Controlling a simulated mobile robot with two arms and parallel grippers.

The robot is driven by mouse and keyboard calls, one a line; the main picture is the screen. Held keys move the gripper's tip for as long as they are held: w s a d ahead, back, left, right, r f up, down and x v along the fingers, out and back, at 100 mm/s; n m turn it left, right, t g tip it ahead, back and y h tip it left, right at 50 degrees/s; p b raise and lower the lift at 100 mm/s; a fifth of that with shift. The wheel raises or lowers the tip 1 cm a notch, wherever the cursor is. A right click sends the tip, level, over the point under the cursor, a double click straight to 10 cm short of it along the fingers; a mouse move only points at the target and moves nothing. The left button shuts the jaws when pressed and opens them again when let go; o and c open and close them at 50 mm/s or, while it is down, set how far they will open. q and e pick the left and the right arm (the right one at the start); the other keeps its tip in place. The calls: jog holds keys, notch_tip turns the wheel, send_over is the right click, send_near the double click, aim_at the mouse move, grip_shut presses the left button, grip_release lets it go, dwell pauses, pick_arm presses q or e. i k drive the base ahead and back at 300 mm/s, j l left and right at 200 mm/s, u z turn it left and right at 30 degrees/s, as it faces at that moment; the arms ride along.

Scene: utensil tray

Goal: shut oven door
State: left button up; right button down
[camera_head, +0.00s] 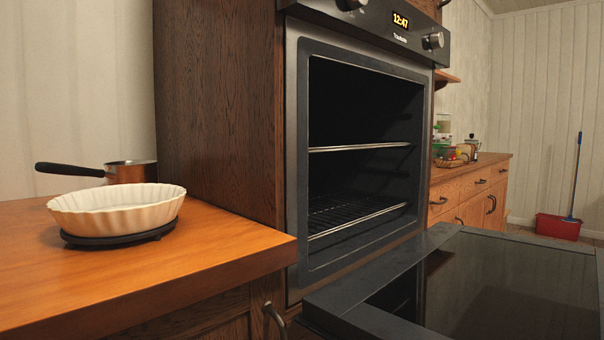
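The oven (294,160) is built into a dark wood cabinet in the middle of the view. Its cavity is open and dark, with two wire racks inside, an upper rack (360,148) and a lower rack (355,218). The oven door (345,300) is lowered and lies about flat at the bottom right, its glass panel facing up. The door's right and near parts run out of the picture. Neither of my grippers shows in this view.
A wooden counter (220,262) at the left holds a white fluted dish (118,212) on a dark trivet (120,238) and a copper pan (130,172). Drawers (470,195) stand beyond the oven. A red bucket (558,227) stands on the floor at the far right.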

aim_at(447, 281)
jog(key=k+l+z, duration=0.1)
jog(key=l, duration=0.3)
jog(key=k+l+z, duration=0.15)
jog(key=l, duration=0.3)
jog(key=k+l+z, duration=0.1)
jog(key=l, duration=0.35)
jog(key=i, duration=0.45)
